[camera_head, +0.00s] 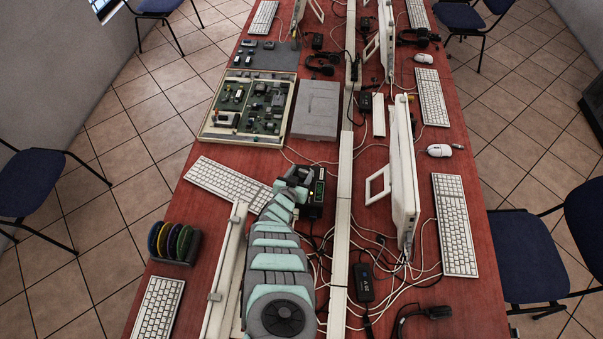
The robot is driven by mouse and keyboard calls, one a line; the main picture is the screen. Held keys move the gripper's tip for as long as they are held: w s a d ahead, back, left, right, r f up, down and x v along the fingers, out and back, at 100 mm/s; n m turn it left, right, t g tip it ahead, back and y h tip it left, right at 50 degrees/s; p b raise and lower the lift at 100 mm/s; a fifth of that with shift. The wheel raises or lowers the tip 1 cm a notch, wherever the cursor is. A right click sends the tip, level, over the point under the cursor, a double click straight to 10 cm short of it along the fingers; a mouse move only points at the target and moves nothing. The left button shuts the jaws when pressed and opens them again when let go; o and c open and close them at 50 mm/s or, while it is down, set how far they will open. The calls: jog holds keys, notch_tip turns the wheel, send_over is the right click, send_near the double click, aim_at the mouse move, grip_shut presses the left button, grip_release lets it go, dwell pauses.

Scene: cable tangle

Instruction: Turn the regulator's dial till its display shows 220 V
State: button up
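A small black box with a lit green display (318,190), which looks like the regulator, stands on the red table left of the long white cable channel. The display is too small to read. My arm reaches up the table from the lower middle, and its end with my gripper (300,178) is at the left side of this box. The arm hides part of the box, and I cannot make out the dial. The fingers are too small and covered to tell whether they are open or touching the box.
White cables tangle right of my arm, around a black adapter (364,283). A keyboard (229,184) lies left of my gripper. A grey box (317,109) and a circuit-board tray (206,132) lie beyond. A monitor (403,165) stands right of the channel.

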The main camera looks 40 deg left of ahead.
aim_at(302, 177)
jog(key=shift+o, duration=0.5)
jog(key=shift+w+d, duration=0.1)
jog(key=shift+d, duration=0.05)
jog(key=shift+r, duration=0.1)
notch_tip(302, 177, up, 20)
jog(key=p, duration=0.6)
